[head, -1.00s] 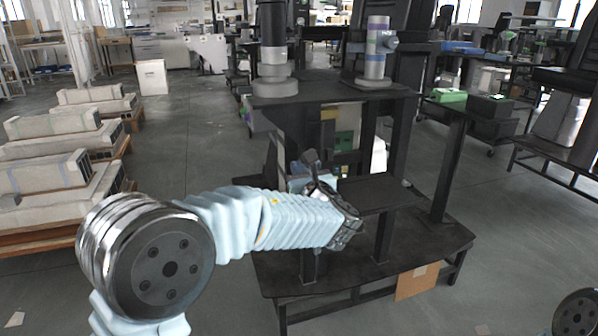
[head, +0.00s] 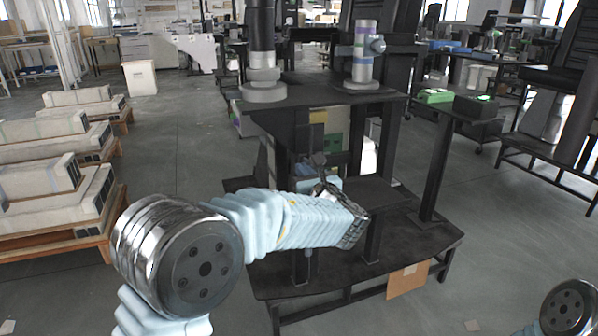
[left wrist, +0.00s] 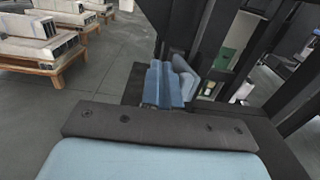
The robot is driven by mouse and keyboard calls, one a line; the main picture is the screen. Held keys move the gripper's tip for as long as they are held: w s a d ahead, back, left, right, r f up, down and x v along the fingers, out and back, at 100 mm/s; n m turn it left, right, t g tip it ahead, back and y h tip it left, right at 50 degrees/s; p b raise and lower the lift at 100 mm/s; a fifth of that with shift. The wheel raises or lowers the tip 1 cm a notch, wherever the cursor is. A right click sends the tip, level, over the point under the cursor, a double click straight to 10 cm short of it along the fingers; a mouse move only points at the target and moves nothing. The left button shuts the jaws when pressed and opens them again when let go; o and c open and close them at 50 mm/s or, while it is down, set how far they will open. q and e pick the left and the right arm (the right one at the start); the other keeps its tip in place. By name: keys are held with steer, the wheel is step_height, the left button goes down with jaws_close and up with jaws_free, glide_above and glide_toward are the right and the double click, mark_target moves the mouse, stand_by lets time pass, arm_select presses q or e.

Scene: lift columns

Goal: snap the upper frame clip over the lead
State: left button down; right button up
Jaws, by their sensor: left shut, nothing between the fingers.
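My left arm reaches in from the left in the head view. Its gripper (head: 325,178) is small and partly hidden by my own wrist, in front of the dark column stand (head: 258,262). The gripper is shut and empty. In the left wrist view, blue parts that look like its fingers (left wrist: 166,85) stand close together near the stand's dark uprights. I cannot make out the upper frame clip or the lead in either view. My right gripper is not in view; only a round joint of my right arm shows at the bottom right.
The stand has a dark upper shelf (head: 310,84) carrying a grey cylinder on the left and a banded cylinder (head: 364,52) on the right. A small dark platform (head: 358,192) is beside my left wrist. Wooden pallets with pale blocks (head: 45,190) stand at the left. Grey floor is open around the stand.

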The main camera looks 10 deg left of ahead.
arm_select(q)
steer(key=shift+w+d+p, duration=0.4)
steer(key=shift+w+d, duration=0.1)
steer(key=shift+d, duration=0.3)
steer(key=shift+s, duration=0.1)
steer(key=v, duration=0.4)
steer(key=shift+s+d, duration=0.1)
steer(key=shift+d, duration=0.05)
steer(key=shift+w+d+p, duration=0.4)
steer(key=shift+w+d, duration=0.35)
steer(key=shift+d, duration=0.35)
steer(key=shift+w+a, duration=0.1)
steer(key=shift+w, duration=0.05)
